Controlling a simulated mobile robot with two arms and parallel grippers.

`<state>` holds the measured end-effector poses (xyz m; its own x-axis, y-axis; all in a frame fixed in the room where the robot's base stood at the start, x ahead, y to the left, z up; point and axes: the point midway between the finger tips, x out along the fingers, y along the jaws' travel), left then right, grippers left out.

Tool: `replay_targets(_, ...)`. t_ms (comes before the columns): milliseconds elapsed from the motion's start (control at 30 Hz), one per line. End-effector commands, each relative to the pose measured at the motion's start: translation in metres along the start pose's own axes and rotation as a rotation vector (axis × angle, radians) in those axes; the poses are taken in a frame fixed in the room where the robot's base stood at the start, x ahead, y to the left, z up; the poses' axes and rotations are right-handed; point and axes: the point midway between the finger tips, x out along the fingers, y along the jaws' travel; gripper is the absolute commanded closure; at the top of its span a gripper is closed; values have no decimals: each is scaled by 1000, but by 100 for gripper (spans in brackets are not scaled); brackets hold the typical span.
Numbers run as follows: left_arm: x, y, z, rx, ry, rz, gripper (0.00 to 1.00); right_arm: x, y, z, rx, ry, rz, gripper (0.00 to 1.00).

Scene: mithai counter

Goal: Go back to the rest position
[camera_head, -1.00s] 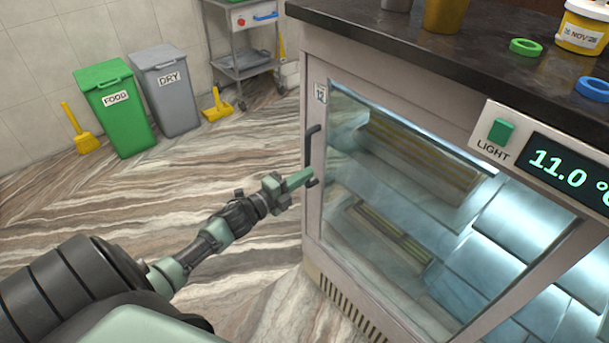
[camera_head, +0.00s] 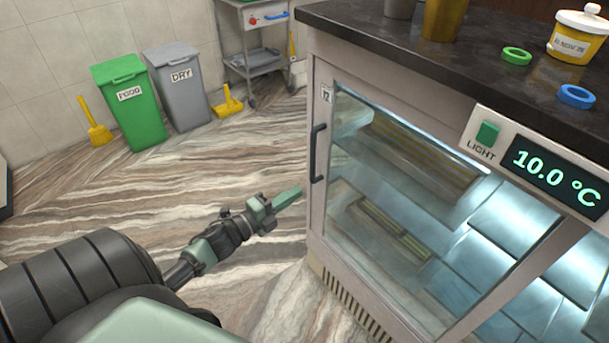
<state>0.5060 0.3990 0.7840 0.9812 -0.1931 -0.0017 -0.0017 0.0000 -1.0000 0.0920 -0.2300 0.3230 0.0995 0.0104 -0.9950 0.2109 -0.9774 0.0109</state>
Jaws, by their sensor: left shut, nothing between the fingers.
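My left gripper (camera_head: 287,199) shows in the middle of the head view, its arm coming in from the lower left. Its fingers are shut with nothing between them. It points right, toward the glass-fronted cabinet (camera_head: 314,205), and is apart from it. The dark door handle (camera_head: 317,153) is above and to the right of the fingertips, untouched. The cabinet's door looks closed. My right gripper is not in view.
The dark countertop (camera_head: 450,62) holds a green ring (camera_head: 517,55), a blue ring (camera_head: 576,96) and a yellow tub (camera_head: 577,46). A display (camera_head: 553,177) reads 10.0 °C. A green bin (camera_head: 130,108), a grey bin (camera_head: 181,95) and a trolley (camera_head: 262,62) stand behind. Striped floor lies clear.

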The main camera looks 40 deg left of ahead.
Motion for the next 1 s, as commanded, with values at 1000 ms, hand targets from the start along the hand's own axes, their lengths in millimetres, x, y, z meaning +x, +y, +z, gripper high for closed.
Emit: replay_targets(1000, -173, 334, -79, -868, -588, 657, 100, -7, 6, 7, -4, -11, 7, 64)
